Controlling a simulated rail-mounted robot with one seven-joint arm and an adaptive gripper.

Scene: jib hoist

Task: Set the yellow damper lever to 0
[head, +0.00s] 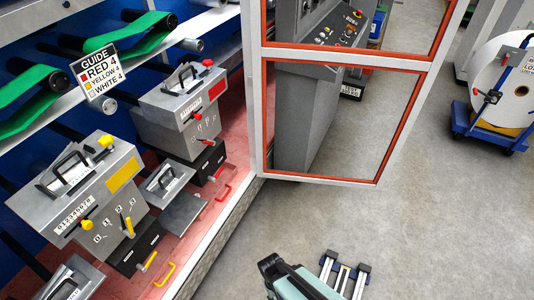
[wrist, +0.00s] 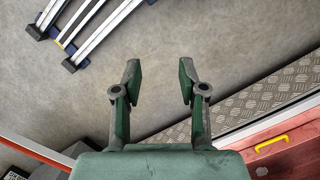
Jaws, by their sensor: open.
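The yellow-marked grey box (head: 80,190) stands at the left in the head view, with a yellow label and yellow knobs. Its front carries a scale with the marks 0, 1, 2 and 3. A yellow-tipped lever (head: 129,227) stands at the right part of this scale, away from the 0 mark; its exact mark is too small to tell. My gripper (wrist: 160,78) is open and empty over the grey floor in the wrist view. It is well to the right of the box, apart from it.
A red-marked grey box (head: 180,110) stands behind the yellow one. Yellow (head: 165,274) and red (head: 223,193) pull handles stick out low in front. A guide sign (head: 98,72) hangs above. An orange-edged glazed door (head: 345,120) stands open behind.

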